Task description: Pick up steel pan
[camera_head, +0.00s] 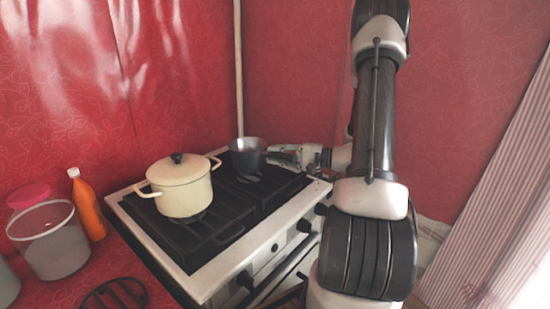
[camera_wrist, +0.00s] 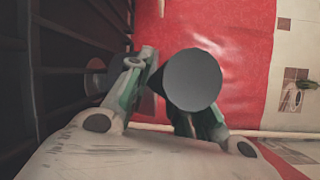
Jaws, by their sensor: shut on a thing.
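The steel pan (camera_head: 247,156) is a small dark grey pot at the back right of the stove top, roughly upright. My gripper (camera_head: 284,155) reaches it from the right and is shut on it at its right side, where a handle would be. In the wrist view, a round grey face (camera_wrist: 192,80) of the pan shows between and in front of the fingers of my gripper (camera_wrist: 168,100). The exact grip contact is hidden. I cannot tell whether the pan touches the grate or hangs just above it.
A cream lidded pot (camera_head: 180,187) stands on the stove (camera_head: 215,280) left of the pan. An orange bottle (camera_head: 88,207) and a clear container (camera_head: 52,245) stand on the red counter at left. Red walls close off the back.

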